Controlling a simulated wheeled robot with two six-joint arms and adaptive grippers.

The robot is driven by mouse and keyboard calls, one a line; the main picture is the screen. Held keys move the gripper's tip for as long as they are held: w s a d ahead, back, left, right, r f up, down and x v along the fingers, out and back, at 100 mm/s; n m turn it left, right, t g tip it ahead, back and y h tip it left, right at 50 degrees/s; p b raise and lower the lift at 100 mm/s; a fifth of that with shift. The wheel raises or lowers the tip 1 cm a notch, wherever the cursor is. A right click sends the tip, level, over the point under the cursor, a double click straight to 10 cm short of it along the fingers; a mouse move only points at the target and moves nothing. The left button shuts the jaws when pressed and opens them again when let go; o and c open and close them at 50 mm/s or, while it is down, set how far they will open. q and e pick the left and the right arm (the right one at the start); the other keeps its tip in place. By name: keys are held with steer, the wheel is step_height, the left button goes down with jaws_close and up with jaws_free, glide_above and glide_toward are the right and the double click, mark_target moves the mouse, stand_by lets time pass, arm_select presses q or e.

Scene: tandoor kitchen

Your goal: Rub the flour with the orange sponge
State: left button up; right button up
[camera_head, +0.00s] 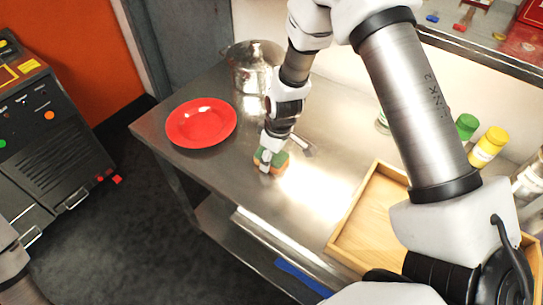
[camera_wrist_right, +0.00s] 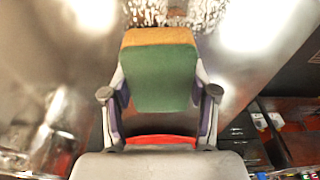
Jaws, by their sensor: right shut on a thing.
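The sponge, with one green layer and one orange layer, is between the fingers of my right gripper (camera_head: 268,155). It shows on the metal table in the head view (camera_head: 279,161) and fills the middle of the right wrist view (camera_wrist_right: 160,78). The right gripper (camera_wrist_right: 160,95) is shut on it, a finger on each side. Whether the sponge touches the tabletop I cannot tell. A bright whitish patch lies on the table just right of the sponge; I cannot tell flour from glare there. My left gripper is out of view; only a piece of that arm shows at the lower left.
A red plate (camera_head: 201,123) lies left of the sponge on the metal table (camera_head: 225,185). A shiny pot (camera_head: 245,75) stands behind. A wooden tray (camera_head: 348,235) is at right, with green-capped (camera_head: 466,126) and yellow-capped (camera_head: 488,147) jars beyond. The table's front edge is close.

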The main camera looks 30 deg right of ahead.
mark_target(274, 156)
steer(key=r, duration=0.1)
steer(key=r+p, duration=0.2)
steer(key=r, duration=0.1)
steer(key=shift+s+d, duration=0.2)
steer(key=shift+s, duration=0.15)
steer(key=shift+r, duration=0.4)
steer(key=shift+w+a+r+p, duration=0.1)
steer(key=shift+w+r+p, duration=0.15)
steer(key=shift+r+p, duration=0.8)
steer(key=shift+s+r+p, duration=0.2)
steer(key=shift+r+p, duration=0.15)
steer(key=shift+r, duration=0.05)
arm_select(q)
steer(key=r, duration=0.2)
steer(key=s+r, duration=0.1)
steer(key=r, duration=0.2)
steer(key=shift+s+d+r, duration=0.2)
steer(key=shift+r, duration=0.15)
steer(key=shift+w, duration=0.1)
arm_select(e)
steer(key=shift+w+f, duration=0.15)
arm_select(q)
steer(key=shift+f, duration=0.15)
